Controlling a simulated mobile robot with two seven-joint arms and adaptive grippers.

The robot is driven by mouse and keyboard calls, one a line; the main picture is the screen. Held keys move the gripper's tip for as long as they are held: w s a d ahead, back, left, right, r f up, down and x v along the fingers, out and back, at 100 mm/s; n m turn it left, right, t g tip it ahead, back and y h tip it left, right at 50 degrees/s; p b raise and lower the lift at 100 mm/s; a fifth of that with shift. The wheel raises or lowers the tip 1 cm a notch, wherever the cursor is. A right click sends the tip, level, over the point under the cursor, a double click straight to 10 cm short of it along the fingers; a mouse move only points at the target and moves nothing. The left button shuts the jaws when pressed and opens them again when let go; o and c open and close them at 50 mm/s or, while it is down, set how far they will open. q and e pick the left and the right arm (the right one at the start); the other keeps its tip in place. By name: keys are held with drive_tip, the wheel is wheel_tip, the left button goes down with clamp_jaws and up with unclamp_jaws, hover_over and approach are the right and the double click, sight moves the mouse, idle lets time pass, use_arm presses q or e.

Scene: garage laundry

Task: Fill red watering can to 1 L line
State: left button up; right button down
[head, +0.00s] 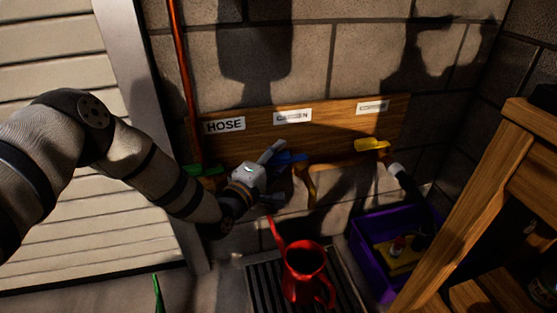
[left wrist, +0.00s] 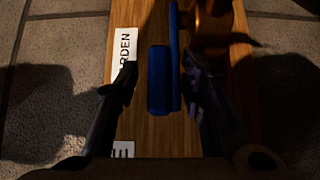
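The red watering can (head: 303,262) stands upright on a dark floor grate, its top open and its spout pointing up-left. Its 1 L line and any water inside cannot be made out. My left gripper (head: 279,165) is in front of the wooden board at the blue valve handle (head: 291,157). In the left wrist view its fingers (left wrist: 160,88) are apart, with the blue handle (left wrist: 158,82) between them and visible gaps on both sides. My right gripper is not in view.
The wooden board (head: 270,132) bears a HOSE label, a GARDEN label and an unreadable one. A green handle (head: 203,170) is left, a yellow handle (head: 371,144) right. A purple crate (head: 369,260) and wooden bench (head: 480,190) stand right of the grate (head: 262,280).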

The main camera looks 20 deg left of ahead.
use_arm(q)
drive_tip(key=shift+w+r, duration=0.1)
clamp_jaws()
drive_tip(key=shift+d+r+n+y+p, duration=0.25)
drive_tip(key=shift+n+y+p, duration=0.15)
drive_tip(key=shift+y, duration=0.2)
drive_tip(key=shift+s+d+n+t+y+p, duration=0.15)
drive_tip(key=shift+s+n+t+y+p, duration=0.3)
drive_tip(key=shift+y, duration=0.35)
drive_tip(key=shift+d+f+n+y, duration=0.1)
drive_tip(key=shift+d+n+y, duration=0.05)
drive_tip(key=shift+n+y, duration=0.6)
unclamp_jaws()
drive_tip(key=shift+s, duration=0.1)
drive_tip(key=shift+f+g, duration=0.1)
drive_tip(key=shift+g, duration=0.15)
